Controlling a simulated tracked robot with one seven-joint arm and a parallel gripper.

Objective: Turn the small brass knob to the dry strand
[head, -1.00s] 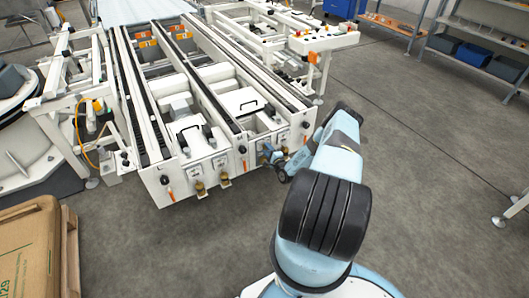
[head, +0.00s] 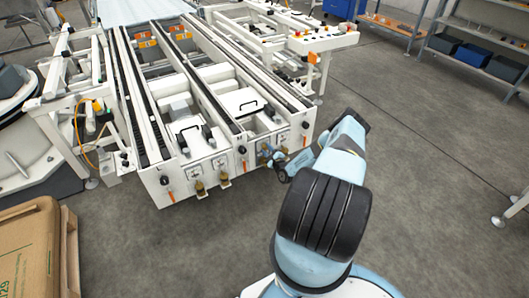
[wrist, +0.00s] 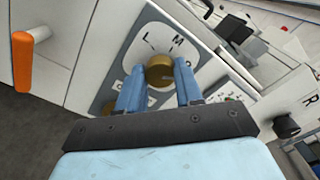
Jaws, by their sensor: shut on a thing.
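The brass knob (wrist: 159,70) sits on a pale dial plate (wrist: 137,62) marked with the letters L and M. My gripper (wrist: 158,86) is shut on the knob, with one blue finger on each side of it. In the head view, my gripper (head: 272,156) is at the right part of the white conveyor's front panel (head: 237,168). The knob there is too small and covered to make out clearly. I cannot tell which mark the knob points to.
An orange handle (wrist: 22,62) is left of the dial, and a black knob (wrist: 287,126) is at the right near a letter R. Other brass fittings (head: 199,188) stick out of the front panel further left. A cardboard box (head: 30,250) stands at the lower left. Floor at right is open.

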